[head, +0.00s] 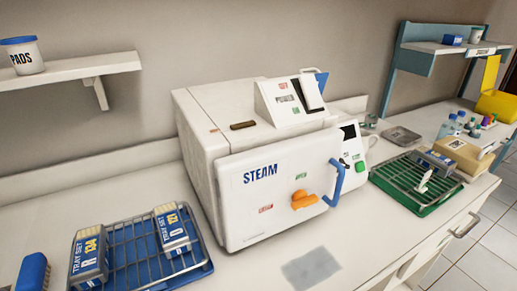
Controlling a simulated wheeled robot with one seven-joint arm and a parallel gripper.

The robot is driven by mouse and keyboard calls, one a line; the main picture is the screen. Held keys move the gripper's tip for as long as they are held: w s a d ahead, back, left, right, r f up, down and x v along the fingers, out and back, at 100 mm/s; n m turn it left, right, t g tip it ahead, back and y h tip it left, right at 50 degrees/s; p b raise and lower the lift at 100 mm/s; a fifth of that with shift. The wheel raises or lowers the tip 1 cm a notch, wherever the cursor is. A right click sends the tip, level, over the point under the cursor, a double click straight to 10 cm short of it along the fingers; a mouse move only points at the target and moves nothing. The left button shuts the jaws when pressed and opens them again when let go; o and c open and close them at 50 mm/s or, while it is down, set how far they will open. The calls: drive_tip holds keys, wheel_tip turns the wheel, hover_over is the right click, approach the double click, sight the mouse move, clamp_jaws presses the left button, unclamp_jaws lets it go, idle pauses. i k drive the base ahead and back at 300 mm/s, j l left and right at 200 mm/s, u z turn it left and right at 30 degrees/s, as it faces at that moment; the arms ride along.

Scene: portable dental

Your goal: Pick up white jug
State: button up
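I cannot make out a clear white jug in the head view. A white round tub with a blue lid, marked PADS (26,56), stands on the wall shelf at the upper left. A smaller white cup-like container (476,35) stands on the blue-framed shelf at the upper right. I see no handle or spout on either. My gripper is not in view.
A large white STEAM machine (268,190) with an orange knob and blue handle stands mid-counter. A blue tray with a wire rack (146,262) and labelled boxes is left, a green tray (430,207) right. Bottles (449,125) stand further right. The counter's front centre is mostly clear.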

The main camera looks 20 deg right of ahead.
sight(365, 135)
drive_tip(key=k+j+z, duration=0.1)
drive_tip(key=k+j, duration=0.35)
drive_tip(key=k, duration=0.25)
drive_tip(key=i+j, duration=0.15)
drive_tip(key=i+l, duration=0.25)
drive_tip(key=i+l+u, duration=0.15)
drive_tip(key=l, duration=0.3)
drive_tip(key=i+l, duration=0.3)
drive_tip(key=i+l+u, duration=0.15)
drive_tip(key=l, duration=0.3)
drive_tip(key=i+l, duration=0.3)
drive_tip(key=i+l+u, duration=0.1)
drive_tip(key=l, duration=0.4)
drive_tip(key=i, duration=0.1)
